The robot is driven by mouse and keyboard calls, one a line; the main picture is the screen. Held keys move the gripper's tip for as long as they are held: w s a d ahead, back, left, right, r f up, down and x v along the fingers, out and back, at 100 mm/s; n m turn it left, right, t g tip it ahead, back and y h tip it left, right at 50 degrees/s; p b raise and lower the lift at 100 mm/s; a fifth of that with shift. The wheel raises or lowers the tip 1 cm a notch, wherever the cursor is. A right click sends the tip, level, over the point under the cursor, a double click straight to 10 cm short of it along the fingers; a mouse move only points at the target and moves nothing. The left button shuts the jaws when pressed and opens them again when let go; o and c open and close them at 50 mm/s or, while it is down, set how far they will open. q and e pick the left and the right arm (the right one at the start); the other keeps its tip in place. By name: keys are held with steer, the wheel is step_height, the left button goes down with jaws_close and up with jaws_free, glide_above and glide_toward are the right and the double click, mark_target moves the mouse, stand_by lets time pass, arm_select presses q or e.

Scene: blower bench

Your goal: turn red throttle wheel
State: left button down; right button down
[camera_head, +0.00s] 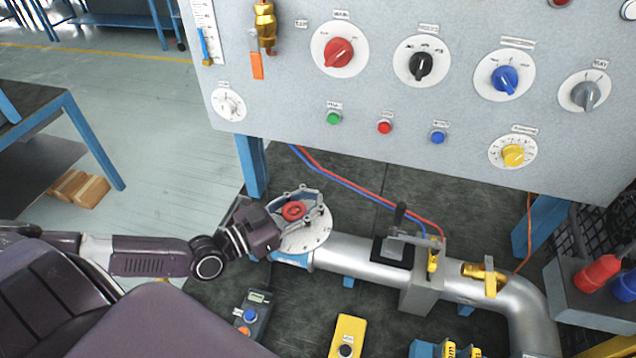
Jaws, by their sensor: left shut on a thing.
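The red throttle wheel (293,211) sits over a pale round plate with markings (312,238), at the left end of the silver pipe on the bench. My left arm comes in from the left. My left gripper (303,207) is over the plate with its fingers around the wheel, shut on it. The fingers hide part of the wheel's rim, so its turn angle cannot be read. My right gripper is not in view.
A grey panel (300,92) with knobs and buttons stands behind the wheel. The silver pipe (345,254) runs right, past a black-handled clamp (398,225) and a brass valve (486,274). Red and blue hoses (362,186) pass behind. A grey handset (252,315) and yellow box (347,335) lie in front.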

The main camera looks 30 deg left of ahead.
mark_target(294, 218)
arm_select(q)
steer(key=shift+w+a+n+t+y+p, duration=0.1)
steer(key=shift+a+n+t+y+p, duration=0.2)
steer(key=shift+n+y+p, duration=1.15)
steer(key=shift+s+a+n+t+y+p, duration=0.15)
steer(key=shift+a+y+p, duration=0.25)
steer(key=shift+y+p, duration=1.3)
steer(key=shift+w+a+n+t+y+p, duration=0.25)
steer(key=shift+n+y+p, duration=0.55)
steer(key=shift+p, duration=1.6)
steer(key=shift+s+a+n+y+p, duration=0.1)
steer(key=shift+a+n+y+p, duration=0.2)
steer(key=shift+n, duration=0.2)
steer(key=n+y, duration=0.1)
steer(key=a+n+y+p, duration=0.1)
steer(key=y, duration=0.1)
steer(key=shift+f+g+y, duration=0.2)
steer(key=shift+g+y, duration=0.05)
steer(key=shift+g, duration=0.05)
steer(key=shift+s+a+n+g+y, duration=0.15)
steer(key=shift+a+n+g+y, duration=0.15)
steer(key=shift+n+y, duration=0.45)
steer(key=shift+s+a+n+g+y, duration=0.1)
steer(key=shift+a+n+g+y, duration=0.3)
steer(key=shift+y, duration=0.6)
steer(key=shift+s+a+n+g+y, duration=0.15)
steer(key=shift+n+g+y, duration=0.25)
steer(key=shift+n+y, duration=0.4)
steer(key=shift+y, duration=0.25)
